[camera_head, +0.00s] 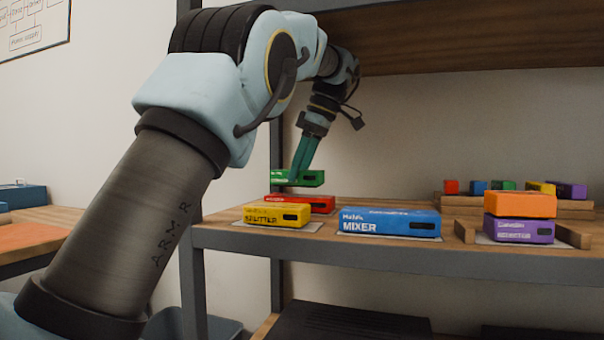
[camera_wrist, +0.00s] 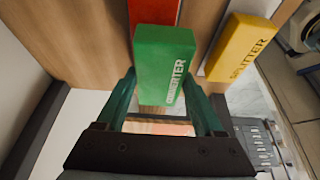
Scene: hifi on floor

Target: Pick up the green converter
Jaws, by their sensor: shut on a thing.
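The green converter (camera_head: 297,178) is a small green box held above the shelf at its left end, just over a red box. In the wrist view the green converter (camera_wrist: 163,62) lies between the two teal fingers, with white "CONVERTER" lettering on its side. My gripper (camera_head: 299,172) is shut on it, and the fingers also show in the wrist view (camera_wrist: 165,103). In the head view the fingers cover part of the box.
The red box (camera_head: 300,203), yellow splitter (camera_head: 276,214) and blue mixer (camera_head: 388,222) lie on the shelf (camera_head: 340,245). An orange block (camera_head: 520,204) sits on a purple box (camera_head: 519,230) between wooden rails. Several small coloured blocks stand behind on a wooden step (camera_head: 515,203). An upper shelf (camera_head: 470,40) overhangs.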

